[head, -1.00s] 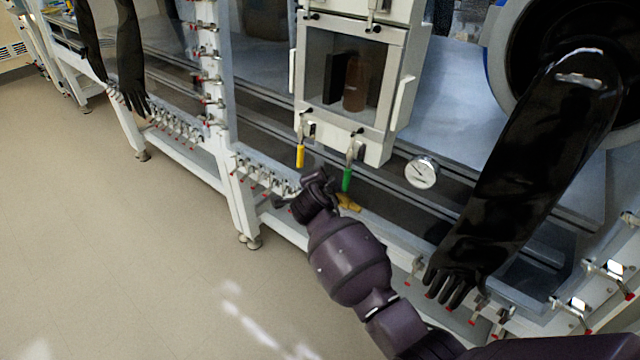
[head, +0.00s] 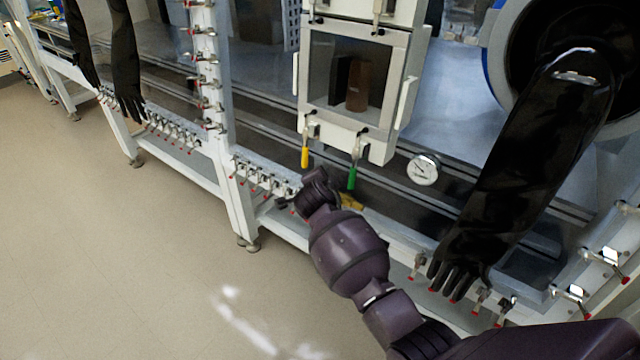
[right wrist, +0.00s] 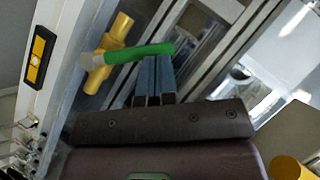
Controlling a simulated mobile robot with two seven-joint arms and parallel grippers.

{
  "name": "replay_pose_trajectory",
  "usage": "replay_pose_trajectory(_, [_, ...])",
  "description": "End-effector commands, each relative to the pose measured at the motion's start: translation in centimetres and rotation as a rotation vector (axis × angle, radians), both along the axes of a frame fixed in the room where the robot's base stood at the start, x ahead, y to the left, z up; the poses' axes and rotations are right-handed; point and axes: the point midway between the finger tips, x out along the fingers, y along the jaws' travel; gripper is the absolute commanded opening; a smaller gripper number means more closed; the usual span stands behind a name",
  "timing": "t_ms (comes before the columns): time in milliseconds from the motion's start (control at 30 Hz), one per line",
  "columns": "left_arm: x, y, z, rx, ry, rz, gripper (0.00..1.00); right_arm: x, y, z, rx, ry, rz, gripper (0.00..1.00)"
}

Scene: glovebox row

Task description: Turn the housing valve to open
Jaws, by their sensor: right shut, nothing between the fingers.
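A yellow valve body with a green lever (right wrist: 140,53) shows in the right wrist view, mounted by a pale metal rail. In the head view a yellow fitting (head: 350,201) shows partly behind my right gripper (head: 314,181), low under the small windowed housing (head: 355,83). A green handle (head: 352,177) hangs just above that fitting. In the right wrist view my right gripper's fingers (right wrist: 154,75) are together and empty, their tips close to the green lever; I cannot tell whether they touch it. My left gripper is not in view.
A black glove (head: 500,190) hangs from a port at right. Clamps with red tips (head: 265,178) line the lower rail. The floor at left is clear.

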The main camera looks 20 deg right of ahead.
Motion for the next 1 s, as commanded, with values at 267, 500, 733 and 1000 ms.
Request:
replay_pose_trajectory(267, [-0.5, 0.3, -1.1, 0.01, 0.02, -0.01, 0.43, 0.4, 0.3, -0.7, -0.001, 0.007, 0.0, 0.0])
replay_pose_trajectory(500, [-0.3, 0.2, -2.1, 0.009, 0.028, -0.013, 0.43, 1.1, 1.0, -1.7, 0.001, 0.01, 0.001, 0.0])
replay_pose_trajectory(733, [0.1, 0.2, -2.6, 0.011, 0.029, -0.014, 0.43, 2.1, 1.7, -2.2, -0.044, 0.059, 0.008, 0.0])
replay_pose_trajectory(1000, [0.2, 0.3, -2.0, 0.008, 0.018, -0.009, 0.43, 2.8, 2.4, -3.2, -0.283, 0.366, 0.055, 0.0])
